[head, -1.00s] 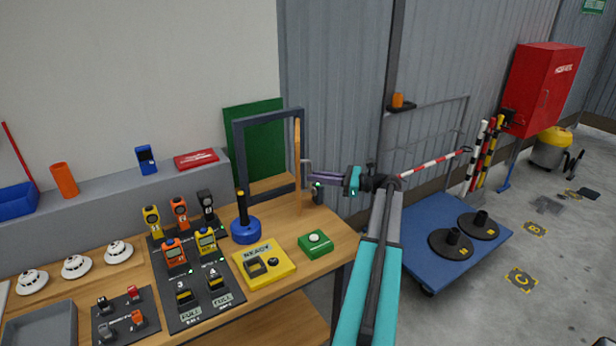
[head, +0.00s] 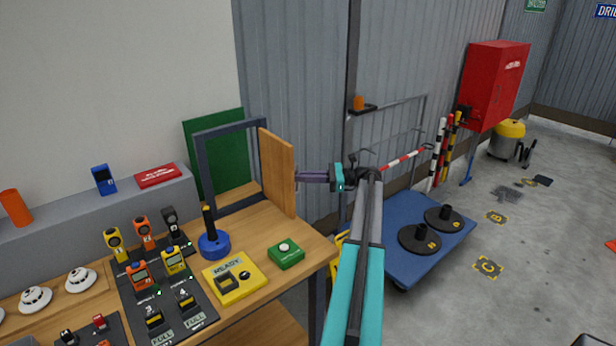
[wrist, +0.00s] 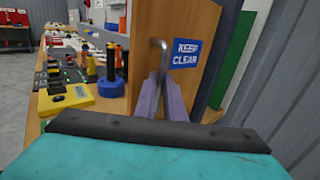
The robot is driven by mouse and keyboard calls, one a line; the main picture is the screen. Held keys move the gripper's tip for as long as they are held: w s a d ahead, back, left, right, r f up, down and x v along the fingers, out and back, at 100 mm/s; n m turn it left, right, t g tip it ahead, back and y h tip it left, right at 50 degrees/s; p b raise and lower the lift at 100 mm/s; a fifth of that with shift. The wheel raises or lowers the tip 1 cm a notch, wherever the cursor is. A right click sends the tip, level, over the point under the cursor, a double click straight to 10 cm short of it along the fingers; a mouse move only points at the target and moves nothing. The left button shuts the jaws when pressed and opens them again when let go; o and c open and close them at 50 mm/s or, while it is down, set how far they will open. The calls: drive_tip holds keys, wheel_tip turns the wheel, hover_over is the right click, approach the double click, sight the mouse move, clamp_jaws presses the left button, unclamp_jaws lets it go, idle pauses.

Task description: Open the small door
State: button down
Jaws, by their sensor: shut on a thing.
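The small door (head: 278,171) is a wooden panel hinged on the right side of a dark frame (head: 205,172) that stands on the bench. It is swung well out from the frame, and the opening shows beside it. In the wrist view the door (wrist: 190,30) fills the middle and bears a blue "KEEP CLEAR" label (wrist: 186,54) and a bent metal handle (wrist: 159,47). My gripper (head: 300,177) reaches the door from the right. In the wrist view my gripper (wrist: 161,85) has its purple fingers shut on the handle's lower part.
A blue cart (head: 405,262) with black round bases is at right. Open floor lies beyond.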

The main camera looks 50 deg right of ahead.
drive_tip(key=shift+w+d+r, duration=0.2)
drive_tip(key=shift+w+d, duration=0.2)
drive_tip(key=shift+w, duration=0.05)
drive_tip(key=c, duration=1.9)
unclamp_jaws()
drive_tip(key=shift+w+d+f, duration=0.1)
drive_tip(key=shift+f, duration=0.05)
drive_tip(key=shift+o, duration=0.3)
drive_tip(key=shift+f, duration=0.15)
drive_tip(key=shift+f, duration=0.1)
drive_tip(key=shift+s, duration=0.2)
